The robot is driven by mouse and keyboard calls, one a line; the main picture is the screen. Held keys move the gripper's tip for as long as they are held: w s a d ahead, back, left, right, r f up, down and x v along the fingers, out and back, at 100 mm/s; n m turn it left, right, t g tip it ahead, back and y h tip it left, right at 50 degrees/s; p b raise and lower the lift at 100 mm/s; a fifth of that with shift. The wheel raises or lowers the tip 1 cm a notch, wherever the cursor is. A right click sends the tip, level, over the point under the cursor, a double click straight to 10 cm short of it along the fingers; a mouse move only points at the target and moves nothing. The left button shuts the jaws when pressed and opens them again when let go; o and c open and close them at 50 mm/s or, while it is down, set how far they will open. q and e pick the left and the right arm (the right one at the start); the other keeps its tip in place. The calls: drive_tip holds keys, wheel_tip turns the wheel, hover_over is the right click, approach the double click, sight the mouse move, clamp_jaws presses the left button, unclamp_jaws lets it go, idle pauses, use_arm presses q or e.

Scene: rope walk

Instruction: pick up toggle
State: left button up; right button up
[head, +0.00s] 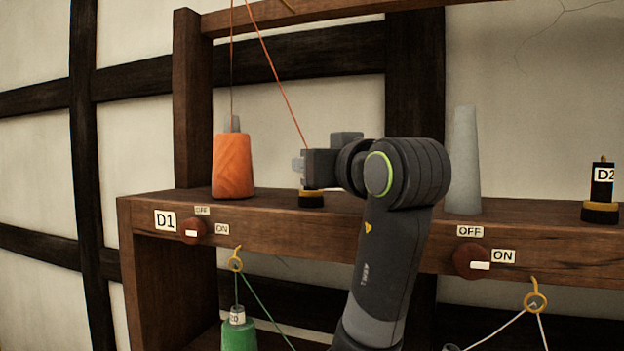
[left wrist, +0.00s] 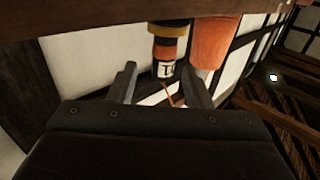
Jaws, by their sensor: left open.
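The toggle is a small dark upright piece with a yellow ring and a white label. In the head view only its black-and-yellow foot (head: 311,198) shows on the shelf; my gripper hides its upper part. In the left wrist view, which looks upside down, the toggle (left wrist: 167,50) shows with its label partly readable. My left gripper (head: 301,165) points left at the toggle's height. In the left wrist view its fingers (left wrist: 160,80) are open, with the labelled end of the toggle between the tips. I cannot tell whether they touch it. My right gripper is not in view.
An orange cone (head: 233,165) stands just left of the toggle. An orange thread (head: 278,80) runs down toward the toggle. A grey cone (head: 464,160) and another labelled piece (head: 601,190) stand farther right. Red knobs (head: 191,230) sit on the shelf front.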

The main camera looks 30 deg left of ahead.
use_arm(q)
drive_tip(key=shift+p+x, duration=0.6)
drive_tip(key=shift+x, duration=0.9)
drive_tip(key=shift+s, duration=0.1)
drive_tip(key=shift+d, duration=0.1)
drive_tip(key=shift+c, duration=0.9)
clamp_jaws()
